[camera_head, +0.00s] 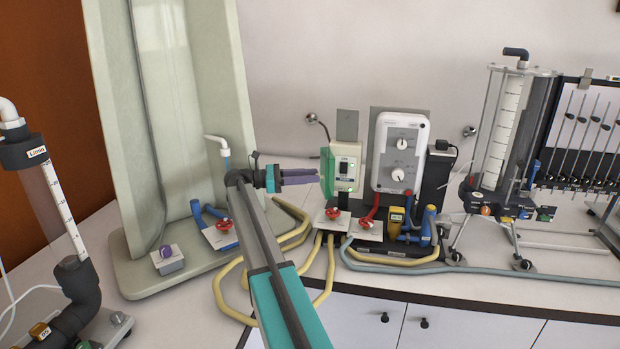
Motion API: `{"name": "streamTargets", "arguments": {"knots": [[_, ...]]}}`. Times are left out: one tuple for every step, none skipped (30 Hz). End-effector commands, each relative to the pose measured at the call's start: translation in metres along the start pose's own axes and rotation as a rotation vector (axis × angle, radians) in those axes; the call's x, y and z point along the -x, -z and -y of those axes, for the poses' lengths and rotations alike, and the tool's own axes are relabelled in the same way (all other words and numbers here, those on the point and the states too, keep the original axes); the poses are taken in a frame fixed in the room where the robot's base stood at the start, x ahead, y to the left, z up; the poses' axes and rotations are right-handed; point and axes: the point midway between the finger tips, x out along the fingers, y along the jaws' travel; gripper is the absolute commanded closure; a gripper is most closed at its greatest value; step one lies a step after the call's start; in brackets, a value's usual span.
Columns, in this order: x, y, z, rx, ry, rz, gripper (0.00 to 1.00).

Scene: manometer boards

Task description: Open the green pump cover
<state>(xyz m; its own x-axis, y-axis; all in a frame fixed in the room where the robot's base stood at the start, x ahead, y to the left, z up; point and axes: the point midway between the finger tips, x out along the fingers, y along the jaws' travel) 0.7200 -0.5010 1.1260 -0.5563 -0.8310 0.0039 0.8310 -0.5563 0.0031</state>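The green pump cover (327,171) is a translucent green panel at the left side of a small cream pump box (347,179). It appears to stand out from the box at an angle, and the box's front with its small green switch or display is uncovered. My gripper (316,177) has purple fingers pointing right. Their tips are close to the cover's left edge; I cannot tell if they touch it. The fingers lie close together in this view, and any gap between them is unclear.
A white control unit (400,152) with two knobs stands right of the pump box. Red valves (333,213) and yellow hoses (326,262) lie below on the bench. A tall pale green panel (119,120) stands at left, and a clear cylinder (500,125) on a stand at right.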

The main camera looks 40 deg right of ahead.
Motion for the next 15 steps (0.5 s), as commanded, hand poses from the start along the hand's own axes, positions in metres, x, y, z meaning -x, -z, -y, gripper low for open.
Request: {"name": "streamTargets", "arguments": {"knots": [[0.0011, 0.0004, 0.0003, 0.001, 0.000, -0.001, 0.62], [0.0015, 0.0007, 0.0006, 0.001, 0.000, -0.001, 0.62], [0.0019, 0.0010, 0.0008, 0.001, 0.000, -0.001, 0.62], [0.0021, 0.0012, 0.0010, 0.001, 0.000, -0.002, 0.62], [0.0023, 0.0013, 0.0012, 0.002, 0.001, -0.002, 0.62], [0.0025, 0.0015, 0.0014, 0.002, 0.001, -0.002, 0.62], [0.0026, 0.0017, 0.0015, 0.002, 0.001, -0.002, 0.62], [0.0027, 0.0018, 0.0017, 0.002, 0.001, -0.003, 0.62], [0.0028, 0.0020, 0.0017, 0.002, 0.001, -0.003, 0.62], [0.0031, 0.0021, 0.0018, 0.002, 0.002, -0.003, 0.62], [0.0035, 0.0023, 0.0018, 0.002, 0.002, -0.003, 0.62], [0.0046, 0.0025, 0.0017, 0.002, 0.002, -0.003, 0.62], [0.0059, 0.0027, 0.0017, 0.002, 0.002, -0.003, 0.62], [0.0074, 0.0028, 0.0016, 0.002, 0.002, -0.003, 0.62], [0.0101, 0.0031, 0.0015, 0.002, 0.002, -0.003, 0.62]]}}
